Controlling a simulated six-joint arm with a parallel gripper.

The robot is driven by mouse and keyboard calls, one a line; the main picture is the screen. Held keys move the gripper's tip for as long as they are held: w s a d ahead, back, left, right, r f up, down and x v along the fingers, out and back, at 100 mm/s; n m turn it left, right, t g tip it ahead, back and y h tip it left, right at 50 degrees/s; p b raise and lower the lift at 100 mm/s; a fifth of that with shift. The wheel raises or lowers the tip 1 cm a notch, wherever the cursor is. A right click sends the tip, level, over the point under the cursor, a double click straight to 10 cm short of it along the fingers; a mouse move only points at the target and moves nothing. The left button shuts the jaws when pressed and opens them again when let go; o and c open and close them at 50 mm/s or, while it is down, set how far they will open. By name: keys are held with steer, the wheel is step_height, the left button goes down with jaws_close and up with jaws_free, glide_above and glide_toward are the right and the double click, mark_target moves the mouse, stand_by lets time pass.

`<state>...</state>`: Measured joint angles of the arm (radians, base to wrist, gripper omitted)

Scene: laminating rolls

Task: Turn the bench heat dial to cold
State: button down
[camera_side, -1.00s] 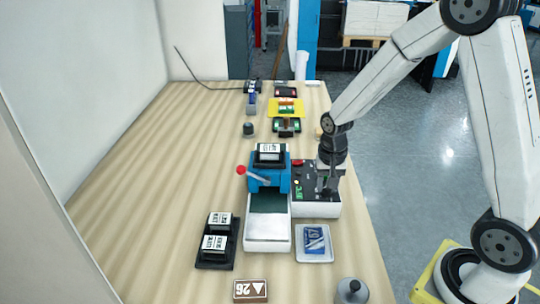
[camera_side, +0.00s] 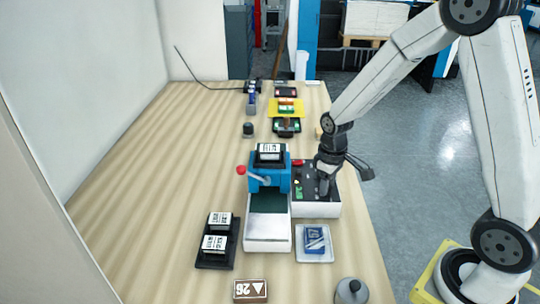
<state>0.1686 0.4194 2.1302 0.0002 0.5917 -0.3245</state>
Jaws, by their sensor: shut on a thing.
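The control box (camera_side: 315,209) has a white body and a dark top panel with a red button and small green and yellow marks. My gripper (camera_side: 324,192) points down at the right part of this panel, with its fingertips at the panel surface. It is shut on what appears to be the heat dial, which the fingers hide. I cannot read the dial's setting or any cold mark from here.
A blue press (camera_side: 268,183) with a red-knobbed lever stands left of the control box. The left tabletop is clear.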

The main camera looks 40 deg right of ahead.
steer(key=shift+n, duration=1.3)
steer(key=shift+c, duration=1.7)
jaws_free()
steer(key=shift+r, duration=3.9)
steer(key=shift+s+a, duration=0.1)
steer(key=s+a+f+m+t, duration=0.2)
steer(key=s+a+f+m, duration=0.1)
steer(key=s+a, duration=0.3)
steer(key=shift+s+f+m+t, duration=0.35)
steer(key=shift+s+m, duration=0.35)
steer(key=shift+s, duration=0.4)
